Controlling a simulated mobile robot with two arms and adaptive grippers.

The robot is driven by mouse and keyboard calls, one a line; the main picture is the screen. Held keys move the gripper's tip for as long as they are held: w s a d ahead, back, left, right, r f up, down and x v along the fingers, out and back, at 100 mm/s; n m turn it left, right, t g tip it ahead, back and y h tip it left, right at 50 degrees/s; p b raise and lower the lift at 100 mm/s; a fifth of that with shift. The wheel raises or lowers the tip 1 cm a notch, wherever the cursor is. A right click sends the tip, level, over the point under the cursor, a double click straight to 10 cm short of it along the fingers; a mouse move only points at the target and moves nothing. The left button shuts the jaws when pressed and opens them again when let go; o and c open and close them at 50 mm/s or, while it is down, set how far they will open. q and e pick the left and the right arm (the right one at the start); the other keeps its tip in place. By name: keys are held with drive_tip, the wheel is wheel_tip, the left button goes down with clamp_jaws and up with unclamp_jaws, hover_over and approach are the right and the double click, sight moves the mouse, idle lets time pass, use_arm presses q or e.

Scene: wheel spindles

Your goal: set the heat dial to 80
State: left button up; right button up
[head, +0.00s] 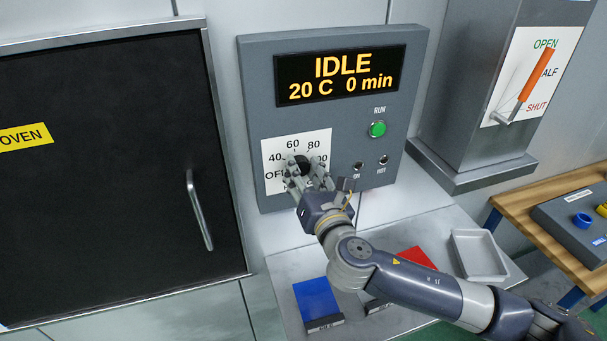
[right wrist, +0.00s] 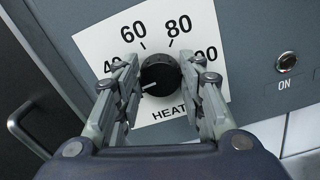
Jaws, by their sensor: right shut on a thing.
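The heat dial (right wrist: 161,72) is a black round knob on a white scale plate (head: 280,147) with the marks OFF, 40, 60, 80 and 100. My right gripper (head: 301,168) is at the dial, with its fingers on either side of the knob and shut on it. In the right wrist view a short white pointer line (right wrist: 149,86) on the knob points left and slightly down, below the 40. The left finger hides the label there, and the other finger partly covers the 100. The display (head: 340,76) reads IDLE, 20 C, 0 min. My left gripper is not in view.
A green RUN button (head: 377,129) and ON and HOT lamps sit right of the dial. The black oven door (head: 110,170) with a bar handle (head: 199,210) is at left. A lever with an orange grip (head: 537,75) is at right. A blue plate (head: 317,299) and grey tray (head: 480,255) lie below.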

drive_tip(key=shift+o, duration=0.2)
drive_tip(key=m, duration=0.3)
drive_tip(key=shift+f+m+b, duration=0.1)
drive_tip(key=shift+m+b, duration=0.3)
drive_tip(key=m, duration=0.3)
drive_tip(key=shift+d+m+b, duration=0.1)
drive_tip(key=shift+m+b, duration=0.2)
drive_tip(key=shift+b, duration=0.05)
drive_tip(key=shift+c, duration=0.2)
drive_tip(key=shift+o, duration=0.2)
drive_tip(key=m, duration=0.6)
drive_tip(key=shift+f+b, duration=0.1)
drive_tip(key=shift+b, duration=0.2)
drive_tip(key=m, duration=0.6)
drive_tip(key=shift+f+m, duration=0.1)
drive_tip(key=shift+m, duration=0.3)
drive_tip(key=m, duration=0.6)
drive_tip(key=shift+f+p, duration=0.15)
drive_tip(key=shift+p, duration=0.2)
drive_tip(key=o, duration=1)
